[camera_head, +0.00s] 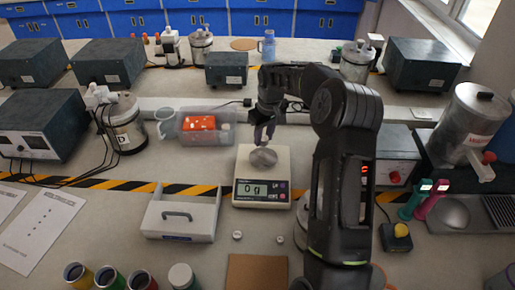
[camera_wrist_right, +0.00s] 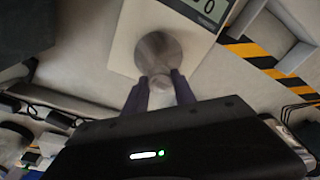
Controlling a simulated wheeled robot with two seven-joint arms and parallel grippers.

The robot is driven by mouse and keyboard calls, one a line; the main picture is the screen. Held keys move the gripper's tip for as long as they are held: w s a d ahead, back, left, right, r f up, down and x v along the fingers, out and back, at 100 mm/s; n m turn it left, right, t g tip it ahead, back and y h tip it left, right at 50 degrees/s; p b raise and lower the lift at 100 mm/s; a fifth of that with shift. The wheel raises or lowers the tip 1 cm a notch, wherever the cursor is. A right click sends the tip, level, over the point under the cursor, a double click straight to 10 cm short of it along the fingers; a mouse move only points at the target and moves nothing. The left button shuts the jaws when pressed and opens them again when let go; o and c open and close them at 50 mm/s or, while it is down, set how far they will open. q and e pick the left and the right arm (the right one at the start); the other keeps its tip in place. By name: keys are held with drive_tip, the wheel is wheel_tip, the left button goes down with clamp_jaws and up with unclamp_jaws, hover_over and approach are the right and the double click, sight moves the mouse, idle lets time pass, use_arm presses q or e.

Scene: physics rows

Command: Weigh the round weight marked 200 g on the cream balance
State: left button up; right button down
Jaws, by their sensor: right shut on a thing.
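The cream balance (camera_head: 246,186) stands mid-table, with a round grey metal pan (camera_head: 264,158) on top. Its display (camera_head: 253,189) reads 0 g. My right gripper (camera_head: 264,138) hangs just behind and above the pan, fingers pointing down. In the right wrist view its fingertips (camera_wrist_right: 161,84) are shut on a small round grey weight (camera_wrist_right: 160,83), close to the pan's edge (camera_wrist_right: 157,52). The weight's marking is not readable, and I cannot see whether it touches the balance. Two small round weights (camera_head: 237,235) (camera_head: 280,239) lie on the table in front. My left gripper is out of view.
A white open box with a handle (camera_head: 180,218) stands left of the balance. A clear bin with an orange thing (camera_head: 207,124) is behind it. A brown board (camera_head: 257,271) lies in front. My right arm covers the table right of the balance.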

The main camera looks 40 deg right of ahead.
sight(263, 156)
drive_tip(key=shift+w+d+r+n, duration=0.1)
drive_tip(key=shift+w+r+n, duration=0.05)
drive_tip(key=shift+n, duration=0.15)
drive_tip(key=shift+s+r+n, duration=0.15)
drive_tip(key=shift+s+n, duration=0.2)
drive_tip(key=shift+n, duration=0.05)
drive_tip(key=shift+w, duration=0.15)
drive_tip(key=shift+f, duration=0.35)
drive_tip(key=shift+f+b, duration=1.75)
drive_tip(key=shift+f, duration=1.1)
drive_tip(key=shift+f+b, duration=0.3)
drive_tip(key=shift+f, duration=0.1)
